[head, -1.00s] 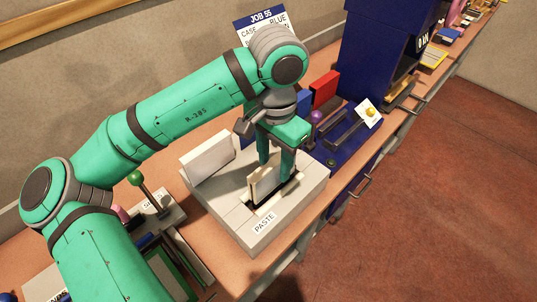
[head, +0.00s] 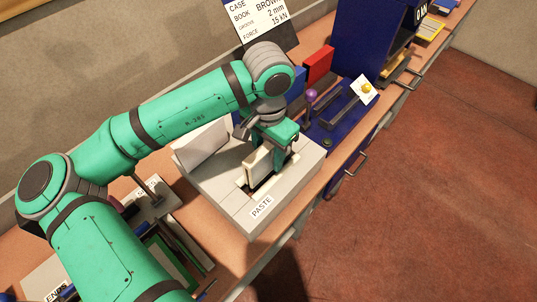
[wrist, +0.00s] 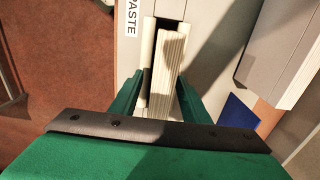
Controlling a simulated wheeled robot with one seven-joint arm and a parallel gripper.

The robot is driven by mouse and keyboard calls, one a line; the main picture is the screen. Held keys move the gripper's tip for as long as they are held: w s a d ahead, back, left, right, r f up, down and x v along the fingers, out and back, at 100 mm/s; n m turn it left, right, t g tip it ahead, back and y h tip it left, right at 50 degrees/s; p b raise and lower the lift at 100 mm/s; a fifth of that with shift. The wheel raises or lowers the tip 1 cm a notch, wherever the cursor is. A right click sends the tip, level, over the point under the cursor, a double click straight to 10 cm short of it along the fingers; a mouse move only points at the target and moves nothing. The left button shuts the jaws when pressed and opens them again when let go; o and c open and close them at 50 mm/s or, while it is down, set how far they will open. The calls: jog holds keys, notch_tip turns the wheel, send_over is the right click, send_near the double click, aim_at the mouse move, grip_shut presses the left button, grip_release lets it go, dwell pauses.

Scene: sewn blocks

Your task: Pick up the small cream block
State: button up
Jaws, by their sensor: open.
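The small cream block (head: 257,163) stands upright in a dark slot of the pale grey station labelled PASTE (head: 228,197). In the wrist view the block (wrist: 171,70) shows ridged, page-like edges, with a cream strip along its left side. My gripper (head: 266,157) is open and low over the block. In the wrist view its green fingers (wrist: 158,98) are on either side of the block. Whether either finger touches it I cannot tell. The block's lower part is hidden in the slot.
A larger pale slab (head: 200,145) stands behind the slot on the station. A blue machine (head: 342,125) with a purple-knobbed lever (head: 311,95) is to the right. Tools and a green-edged tray lie left, partly under my arm.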

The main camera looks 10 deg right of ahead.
jog(key=shift+f, duration=1.3)
grip_shut()
jog(key=shift+r, duration=0.15)
notch_tip(320, 180, up, 18)
